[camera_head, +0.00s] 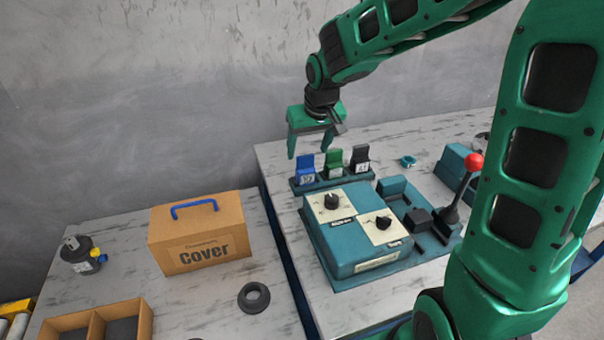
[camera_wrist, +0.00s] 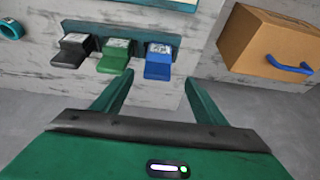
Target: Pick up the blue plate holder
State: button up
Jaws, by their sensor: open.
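The blue plate holder (camera_head: 306,170) stands at the left end of a row on a teal rack (camera_head: 334,182), beside a green one (camera_head: 333,160) and a black one (camera_head: 360,158). In the wrist view the blue plate holder (camera_wrist: 158,62) is at the right end of that row, ahead of my gripper and in line with the space between the fingers. My green gripper (camera_head: 311,146) is above and behind the rack, fingers pointing down. In the wrist view my gripper (camera_wrist: 156,84) has its two fingers spread apart with nothing between them.
A teal control box (camera_head: 350,235) with black knobs and a red-knobbed lever (camera_head: 474,163) stand in front of the rack. A cardboard box marked Cover (camera_head: 200,235) with a blue handle is on the left table. A teal ring (camera_head: 408,161) lies right of the rack.

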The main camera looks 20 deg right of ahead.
aim_at(306, 162)
jog(key=shift+d+x, duration=0.2)
jog(key=shift+x, duration=4.1)
jog(key=shift+c, duration=0.3)
jog(key=c, duration=1.1)
